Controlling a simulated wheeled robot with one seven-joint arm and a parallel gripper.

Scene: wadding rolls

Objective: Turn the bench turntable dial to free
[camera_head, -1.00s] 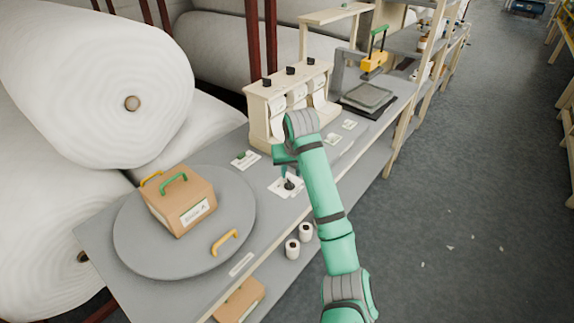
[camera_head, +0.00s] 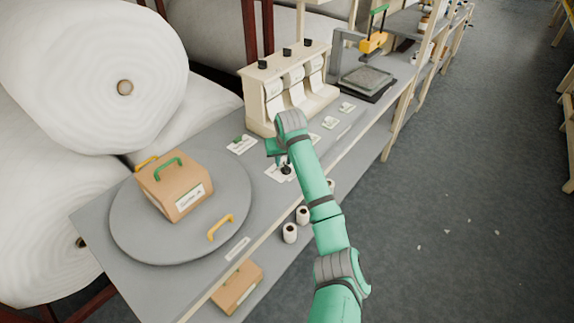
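The grey round turntable (camera_head: 135,238) lies on the left part of the bench and bears a brown box (camera_head: 178,187) with a green handle and a label. A yellow handle (camera_head: 221,227) sits on the turntable's right edge. A small black dial (camera_head: 286,169) on a white plate (camera_head: 272,173) is on the bench right of the turntable. My gripper (camera_head: 281,160) hangs over this plate, close to the dial. The green wrist partly hides the fingers, so I cannot tell their opening or whether they touch the dial.
A cream dispenser (camera_head: 258,105) with black knobs stands behind the arm. Other small label plates (camera_head: 242,144) lie on the bench. A press with a yellow head (camera_head: 373,42) stands farther back. Large white rolls (camera_head: 90,70) crowd the left.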

